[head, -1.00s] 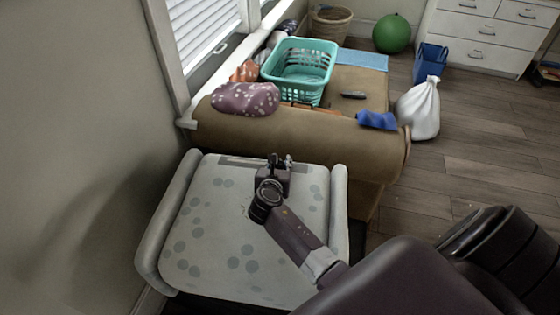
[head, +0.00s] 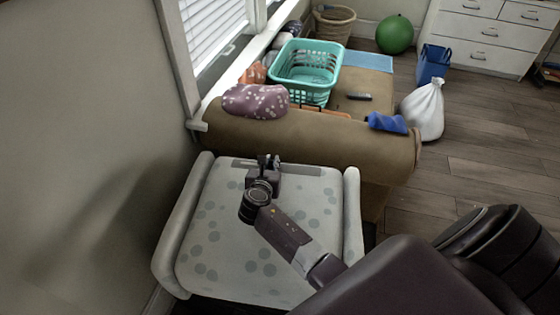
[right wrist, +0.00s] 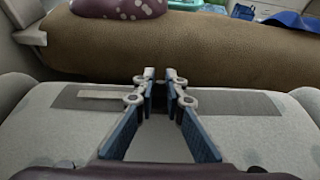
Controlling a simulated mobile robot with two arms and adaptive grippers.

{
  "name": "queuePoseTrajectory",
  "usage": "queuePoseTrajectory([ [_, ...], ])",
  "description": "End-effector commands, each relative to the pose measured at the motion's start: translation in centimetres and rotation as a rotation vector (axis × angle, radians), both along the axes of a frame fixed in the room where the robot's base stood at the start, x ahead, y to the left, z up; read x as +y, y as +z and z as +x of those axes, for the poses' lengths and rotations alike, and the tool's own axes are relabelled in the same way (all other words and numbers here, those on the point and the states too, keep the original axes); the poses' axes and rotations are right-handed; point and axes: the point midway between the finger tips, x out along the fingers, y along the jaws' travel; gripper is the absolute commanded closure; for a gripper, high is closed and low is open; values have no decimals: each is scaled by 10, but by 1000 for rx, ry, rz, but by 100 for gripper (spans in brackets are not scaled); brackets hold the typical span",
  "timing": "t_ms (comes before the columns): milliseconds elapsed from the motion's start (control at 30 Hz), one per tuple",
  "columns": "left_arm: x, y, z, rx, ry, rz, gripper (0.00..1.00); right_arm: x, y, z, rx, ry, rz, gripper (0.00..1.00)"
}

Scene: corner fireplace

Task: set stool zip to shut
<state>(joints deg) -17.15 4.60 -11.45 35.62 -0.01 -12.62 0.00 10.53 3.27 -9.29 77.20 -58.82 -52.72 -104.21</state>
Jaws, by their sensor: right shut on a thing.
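The stool (head: 222,255) has a pale top with grey spots and a padded roll on each side. A grey zip strip (head: 244,163) runs across its far edge; it also shows in the right wrist view (right wrist: 240,103). A thin pale band (right wrist: 105,94) lies along the strip to the left of the fingers. My right gripper (head: 268,161) is over the middle part of the strip. In the right wrist view its fingertips (right wrist: 160,76) are close together, shut on the zip pull, which the fingers mostly hide. My left gripper is out of view.
A brown sofa (head: 310,142) stands right behind the stool, with a spotted purple cushion (head: 254,101), a teal basket (head: 305,68) and a blue cloth (head: 387,123) on it. A wall is close on the left. Wood floor lies free at the right beside a white bag (head: 425,110).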

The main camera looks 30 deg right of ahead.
Motion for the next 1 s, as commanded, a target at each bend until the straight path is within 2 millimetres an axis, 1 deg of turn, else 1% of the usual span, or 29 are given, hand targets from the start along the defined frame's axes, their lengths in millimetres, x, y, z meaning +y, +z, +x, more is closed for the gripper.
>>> queuePoseTrajectory([
  [33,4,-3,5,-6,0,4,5,12,-1,10,-2,6,0,100],
  [133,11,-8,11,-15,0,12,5,31,-2,27,-2,6,0,100],
  [200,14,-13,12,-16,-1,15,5,43,-3,38,-1,5,0,100],
  [333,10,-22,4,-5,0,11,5,62,-3,55,-1,5,0,100],
  [433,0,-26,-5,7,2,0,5,73,-3,65,-1,5,0,100],
  [500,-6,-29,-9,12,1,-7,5,78,-2,69,0,5,0,100],
  [600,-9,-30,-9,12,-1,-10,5,82,-2,73,0,4,0,100],
  [967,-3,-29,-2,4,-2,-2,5,84,-1,74,0,5,1,100],
  [1000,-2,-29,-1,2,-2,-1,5,84,-1,74,0,5,1,88],
])
